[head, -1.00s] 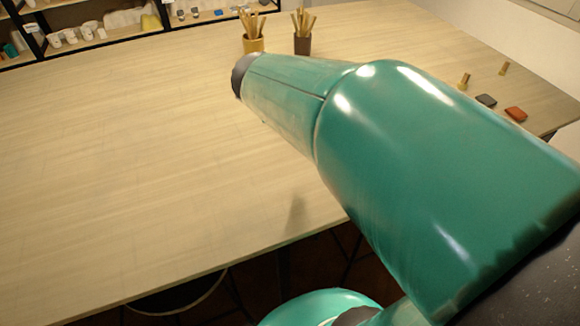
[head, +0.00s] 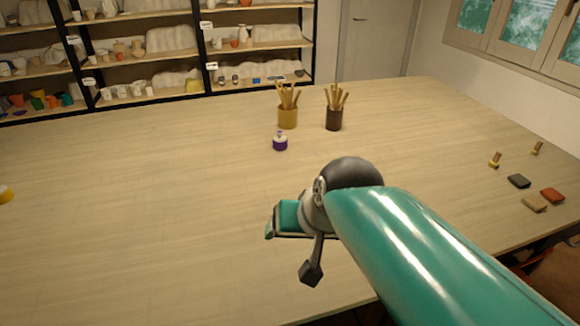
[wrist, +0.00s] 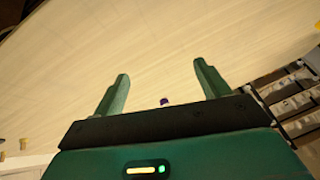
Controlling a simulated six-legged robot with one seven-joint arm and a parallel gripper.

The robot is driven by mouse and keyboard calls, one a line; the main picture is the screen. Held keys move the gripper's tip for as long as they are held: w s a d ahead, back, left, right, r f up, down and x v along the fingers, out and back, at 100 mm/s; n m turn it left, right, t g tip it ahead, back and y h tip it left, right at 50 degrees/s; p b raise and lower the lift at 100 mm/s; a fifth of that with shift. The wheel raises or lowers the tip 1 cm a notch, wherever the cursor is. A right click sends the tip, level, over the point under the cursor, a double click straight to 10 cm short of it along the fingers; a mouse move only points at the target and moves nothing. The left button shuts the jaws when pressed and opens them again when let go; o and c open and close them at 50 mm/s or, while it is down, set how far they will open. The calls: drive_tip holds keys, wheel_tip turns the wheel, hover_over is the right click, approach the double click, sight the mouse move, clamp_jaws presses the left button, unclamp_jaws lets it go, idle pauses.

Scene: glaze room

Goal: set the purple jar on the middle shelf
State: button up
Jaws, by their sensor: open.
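In the wrist view a bit of purple, likely the jar (wrist: 164,101), shows between the fingers, partly hidden by the gripper's body. My gripper (wrist: 161,70) is open and empty, its two green fingers apart. In the head view it is above the table, nearer to me than the jar and not touching it. The middle shelf (head: 262,46) is part of the black-framed rack at the back and holds pale pots and a plaster-like block.
A yellow pot (head: 288,117) and a dark pot (head: 334,119), both with brushes, stand just behind the jar. Small stamps and coloured tiles (head: 519,181) lie at the right. A yellow item (head: 5,194) is at the left edge.

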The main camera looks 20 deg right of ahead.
sight(281, 138)
drive_tip(key=w+a+r+m+t+y, duration=0.1)
drive_tip(key=w+m+t+y, duration=0.3)
drive_tip(key=w+m, duration=1.8)
drive_tip(key=w+d+f+m+t+h, duration=0.1)
drive_tip(key=w+d+f+m, duration=0.2)
drive_tip(key=w, duration=0.5)
drive_tip(key=w+d+f+m+t+h, duration=0.1)
drive_tip(key=w+d+f+m, duration=0.2)
drive_tip(key=w+d+f, duration=0.2)
drive_tip(key=w+d+f+m+t+h, duration=0.1)
drive_tip(key=w+d+f+m, duration=0.2)
drive_tip(key=w+d, duration=0.3)
drive_tip(key=shift+w+d+f+m+t, duration=0.1)
drive_tip(key=shift+w+f, duration=0.2)
drive_tip(key=shift+w, duration=0.65)
drive_tip(key=shift+w+d+f+m+t, duration=0.1)
drive_tip(key=shift+w+f, duration=0.2)
drive_tip(key=shift+w, duration=0.7)
drive_tip(key=shift+w+f+m+t, duration=0.1)
drive_tip(key=shift+w+f, duration=0.2)
drive_tip(key=shift+w, duration=0.65)
drive_tip(key=x, duration=1.3)
drive_tip(key=shift+w+d+f, duration=0.15)
drive_tip(key=shift+w+f, duration=0.1)
drive_tip(key=shift+w, duration=0.05)
drive_tip(key=c, duration=1.2)
drive_tip(key=shift+r, duration=0.1)
drive_tip(key=shift+c, duration=0.7)
